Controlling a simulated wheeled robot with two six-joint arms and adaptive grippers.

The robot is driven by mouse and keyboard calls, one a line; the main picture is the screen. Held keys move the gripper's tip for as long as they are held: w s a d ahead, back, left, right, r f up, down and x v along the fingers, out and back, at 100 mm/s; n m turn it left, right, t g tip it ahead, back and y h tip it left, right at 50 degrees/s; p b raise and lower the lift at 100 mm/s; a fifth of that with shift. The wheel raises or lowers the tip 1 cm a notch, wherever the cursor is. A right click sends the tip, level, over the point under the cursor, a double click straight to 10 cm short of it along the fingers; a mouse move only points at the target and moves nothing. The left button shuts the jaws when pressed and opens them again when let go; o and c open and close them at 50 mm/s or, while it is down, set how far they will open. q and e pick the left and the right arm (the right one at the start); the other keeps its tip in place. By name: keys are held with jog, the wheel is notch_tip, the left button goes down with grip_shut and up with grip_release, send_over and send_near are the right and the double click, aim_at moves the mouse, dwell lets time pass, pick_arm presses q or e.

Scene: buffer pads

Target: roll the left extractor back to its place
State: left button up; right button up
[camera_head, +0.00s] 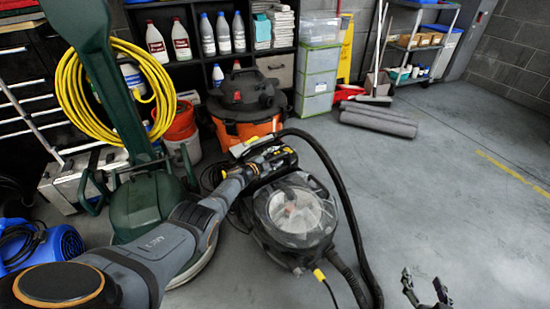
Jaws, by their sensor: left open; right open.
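The extractor (296,212), a grey and black machine with a clear round lid, stands on the floor near the middle. A black hose arches over its right side. My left arm reaches in from the lower left, and my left gripper (275,158) is at the dark upper back part of the extractor. The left gripper is open, but its fingers blend into the dark parts there, so contact is unclear. My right gripper (423,283) is open and empty at the bottom right, apart from the extractor. I see no marked place for the extractor.
A green floor buffer (146,208) with a coiled yellow cord (72,92) stands left. Behind are an orange vacuum (236,131), a red bucket (181,124), bottle shelves and clear bins (316,82). Grey rolls (378,119) lie at the back. The right floor is clear. A blue blower (40,245) sits lower left.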

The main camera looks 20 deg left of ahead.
pick_arm(q)
jog(key=shift+v, duration=0.85)
jog(key=v, duration=1)
jog(key=shift+s, duration=0.15)
